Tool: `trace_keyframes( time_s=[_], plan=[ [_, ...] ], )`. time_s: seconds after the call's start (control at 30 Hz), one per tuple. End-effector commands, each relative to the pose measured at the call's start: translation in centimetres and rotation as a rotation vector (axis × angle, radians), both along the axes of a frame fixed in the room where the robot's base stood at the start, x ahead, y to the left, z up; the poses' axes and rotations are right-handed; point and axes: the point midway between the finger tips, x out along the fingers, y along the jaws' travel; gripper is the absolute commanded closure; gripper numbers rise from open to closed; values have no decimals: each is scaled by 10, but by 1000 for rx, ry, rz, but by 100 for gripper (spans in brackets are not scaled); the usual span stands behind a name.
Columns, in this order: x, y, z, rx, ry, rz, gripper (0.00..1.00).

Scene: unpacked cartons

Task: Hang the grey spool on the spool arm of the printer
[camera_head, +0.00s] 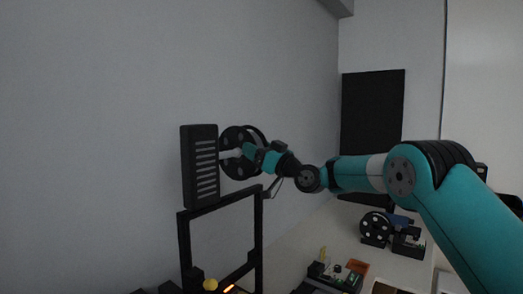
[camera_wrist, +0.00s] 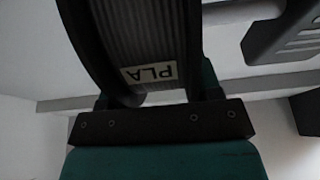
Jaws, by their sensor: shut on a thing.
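My gripper (camera_head: 257,155) is shut on the grey spool (camera_head: 237,136), a reel with black, holed flanges held upright above the printer. In the wrist view the spool's grey winding (camera_wrist: 140,30) sits between the fingers, with a white "PLA" label. The printer (camera_head: 222,208) is a black upright frame at lower left, with a dark slotted box above it. The pale spool arm (camera_head: 228,154) reaches from this box towards the spool's centre. It also shows beside the spool in the wrist view (camera_wrist: 235,12). I cannot tell whether it enters the hole.
The dark slotted box (camera_head: 200,165) stands close left of the spool. Another dark reel (camera_head: 376,227) stands on the pale table (camera_head: 318,238) at right. Grey wall is behind the printer.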

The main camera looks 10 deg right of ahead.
Motion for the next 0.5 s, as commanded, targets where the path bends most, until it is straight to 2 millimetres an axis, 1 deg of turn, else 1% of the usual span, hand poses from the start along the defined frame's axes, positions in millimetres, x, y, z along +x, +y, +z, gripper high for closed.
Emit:
trace_keyframes(
  time_s=[0.5],
  plan=[
    [-27,26,1,3,-3,0,82]
  ],
)
